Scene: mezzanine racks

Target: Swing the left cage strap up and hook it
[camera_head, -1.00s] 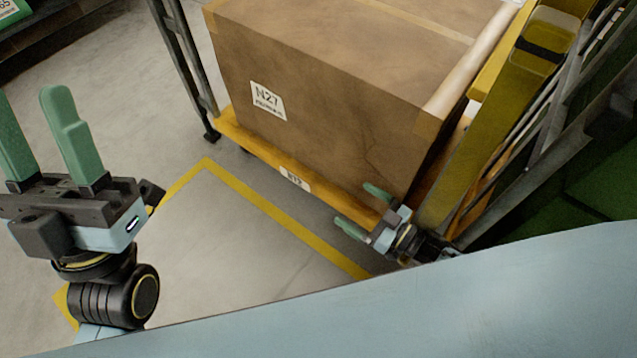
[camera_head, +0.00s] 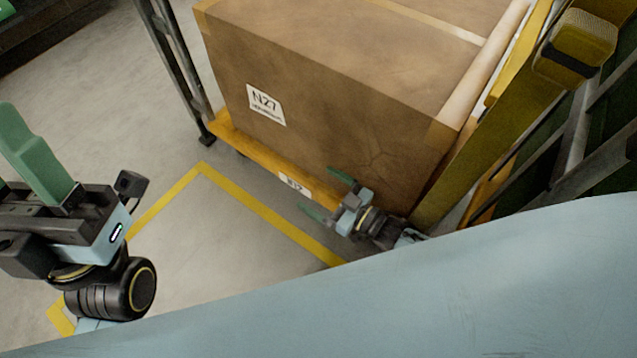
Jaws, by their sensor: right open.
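A cage with a yellow base rail (camera_head: 250,148) holds a large brown box (camera_head: 330,90). A dark post (camera_head: 178,70) stands at its left corner. No strap or hook can be made out with certainty. My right gripper (camera_head: 316,190) is open and empty, its green fingers pointing left, in front of the box's lower edge near the base rail; I cannot tell whether it touches. My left gripper (camera_head: 20,150) is at the left edge, partly cut off, with fingers apart and nothing seen between them, well away from the cage.
A yellow upright (camera_head: 490,145) stands right of the box, with a rounded yellow block (camera_head: 577,47) near its top. Dark metal framing (camera_head: 592,105) lies beyond it. Yellow floor tape (camera_head: 262,208) marks the clear grey floor before the cage. My pale blue body covers the bottom right.

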